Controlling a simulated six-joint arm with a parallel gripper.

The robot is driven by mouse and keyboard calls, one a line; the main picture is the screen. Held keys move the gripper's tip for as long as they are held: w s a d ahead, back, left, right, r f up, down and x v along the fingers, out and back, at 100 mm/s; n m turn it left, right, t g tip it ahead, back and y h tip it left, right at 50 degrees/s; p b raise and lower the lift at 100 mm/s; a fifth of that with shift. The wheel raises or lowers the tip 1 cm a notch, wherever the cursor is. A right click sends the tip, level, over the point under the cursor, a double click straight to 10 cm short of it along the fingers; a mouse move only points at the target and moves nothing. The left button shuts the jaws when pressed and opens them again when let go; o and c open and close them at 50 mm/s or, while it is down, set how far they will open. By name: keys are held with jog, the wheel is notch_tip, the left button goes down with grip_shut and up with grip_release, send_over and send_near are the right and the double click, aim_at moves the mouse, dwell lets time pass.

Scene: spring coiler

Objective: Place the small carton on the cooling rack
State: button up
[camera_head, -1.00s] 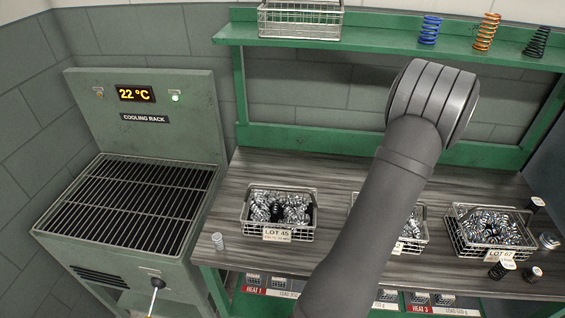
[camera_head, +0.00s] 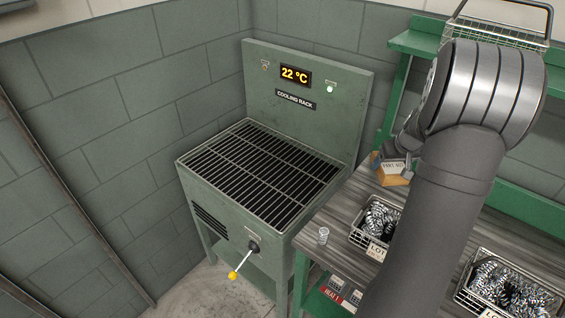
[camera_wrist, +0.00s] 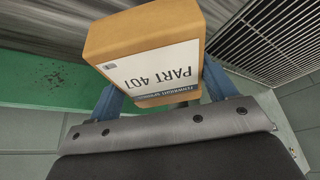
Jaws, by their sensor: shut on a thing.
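The small carton (camera_head: 392,172) is brown cardboard with a white label; in the wrist view the carton (camera_wrist: 150,50) reads "PART 407" and fills the upper middle. My gripper (camera_head: 394,160) is shut on it, one blue-grey finger on each side; the fingers also show in the wrist view (camera_wrist: 160,95). The carton is over the back left part of the workbench, behind the LOT 45 basket; its height above the bench is hard to tell. The cooling rack (camera_head: 262,170) stands left of the bench, its slatted top bare. The rack's slats also show in the wrist view (camera_wrist: 270,35), at the upper right.
A wire basket of springs (camera_head: 376,222) and a small loose spring (camera_head: 323,236) sit on the bench's left part. Another spring basket (camera_head: 510,290) is at lower right. A yellow-knobbed lever (camera_head: 240,262) sticks out from the rack's front. The rack's raised back panel (camera_head: 305,95) stands behind the slats.

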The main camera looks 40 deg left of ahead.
jog(key=s+a+f+n+g+y, duration=0.1)
jog(key=s+a+n, duration=0.15)
jog(key=a, duration=0.65)
jog(key=s+a+n, duration=0.2)
jog(key=s+a, duration=0.1)
jog(key=a, duration=0.7)
send_near(294, 170)
jog(key=shift+w+a+f+n, duration=0.25)
jog(key=shift+w+a+f, duration=0.05)
jog(key=shift+w+a, duration=0.5)
jog(key=shift+s+a+f, duration=0.15)
jog(key=shift+a+f, duration=0.15)
jog(key=shift+f, duration=1.9)
jog(key=shift+f, duration=0.2)
jog(key=o, duration=1.2)
jog(key=shift+r, duration=0.1)
